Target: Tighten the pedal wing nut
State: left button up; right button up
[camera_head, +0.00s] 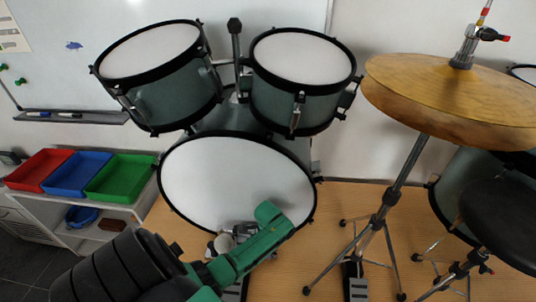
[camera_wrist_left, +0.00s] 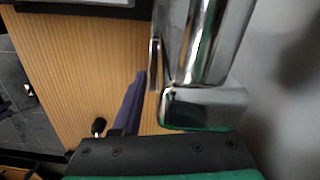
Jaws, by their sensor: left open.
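The bass drum pedal (camera_head: 236,236) is at the foot of the white bass drum, partly hidden by my green left arm. My left gripper (camera_head: 270,216) is in front of the lower drum head, beside the pedal; its fingertips are not clear there. In the left wrist view, a chrome post and block (camera_wrist_left: 203,100) are close to the camera. A thin metal piece (camera_wrist_left: 154,62) stands at the post's left side; I cannot tell if it is the wing nut. One dark finger (camera_wrist_left: 131,102) shows left of the block, apart from it. The gripper is open. My right gripper is out of view.
The bass drum (camera_head: 225,180) stands directly behind my left gripper. A hi-hat stand (camera_head: 385,205) with brass cymbals (camera_head: 450,95) is to the right. Red, blue and green trays (camera_head: 120,180) sit on a white shelf at left. Some wooden floor between drum and stand is clear.

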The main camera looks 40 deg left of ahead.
pick_arm(q)
jog(key=shift+a+f, duration=0.1)
jog(key=shift+f, duration=0.05)
grip_shut()
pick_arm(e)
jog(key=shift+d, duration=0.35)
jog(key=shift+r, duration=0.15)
